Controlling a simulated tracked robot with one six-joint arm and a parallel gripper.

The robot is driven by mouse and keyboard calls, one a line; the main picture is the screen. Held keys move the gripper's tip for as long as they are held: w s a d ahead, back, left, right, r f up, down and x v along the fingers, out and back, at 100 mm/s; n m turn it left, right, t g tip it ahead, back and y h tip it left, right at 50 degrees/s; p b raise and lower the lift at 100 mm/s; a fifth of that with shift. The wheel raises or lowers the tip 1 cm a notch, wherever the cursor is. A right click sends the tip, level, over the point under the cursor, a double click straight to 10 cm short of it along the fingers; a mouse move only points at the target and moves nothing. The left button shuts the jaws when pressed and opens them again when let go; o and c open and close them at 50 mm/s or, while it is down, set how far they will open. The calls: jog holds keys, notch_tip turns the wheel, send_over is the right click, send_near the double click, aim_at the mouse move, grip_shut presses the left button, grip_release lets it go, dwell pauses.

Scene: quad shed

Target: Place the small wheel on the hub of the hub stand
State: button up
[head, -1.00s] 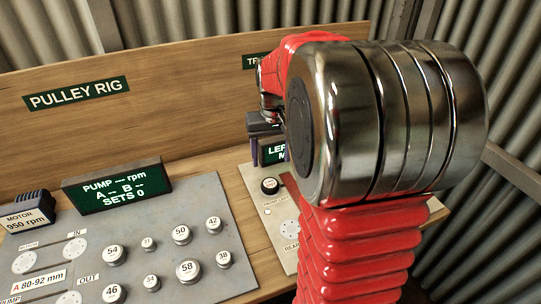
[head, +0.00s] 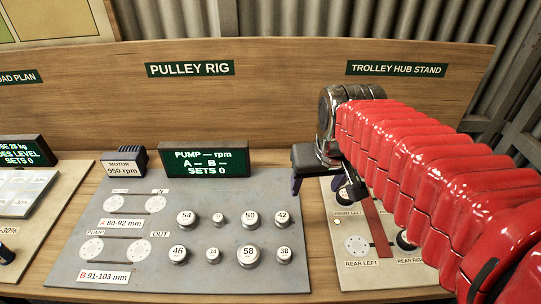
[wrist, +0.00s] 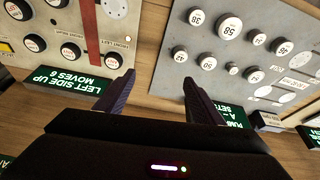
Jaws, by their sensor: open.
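The trolley hub stand is a pale board (head: 338,268) with a red strip (head: 377,222), right of the pulley rig and partly hidden by my arm. It also shows at upper left in the wrist view (wrist: 139,27). A pale round plate (head: 357,245) lies by its REAR LEFT label. Several dark round pieces with white tops stand on it, one near FRONT LEFT (wrist: 113,61) and another by REAR RIGHT (head: 404,240). I cannot tell which is the small wheel. My gripper (wrist: 158,82) is open and empty, between the hub stand and the pulley rig.
The pulley rig's grey panel (head: 130,255) holds several numbered pulleys, including 58 (head: 248,256). A motor block (head: 125,160) and a pump display (head: 205,161) stand behind it. A green display (wrist: 73,80) sits beside the hub stand. The wooden backboard (head: 270,110) bounds the bench.

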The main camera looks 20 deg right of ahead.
jog(key=s+a+n+t, duration=0.1)
jog(key=s+a, duration=0.5)
jog(key=s, duration=0.1)
jog(key=shift+f+n+t+y, duration=0.25)
jog(key=shift+n+t+y, duration=0.05)
jog(key=shift+n, duration=0.1)
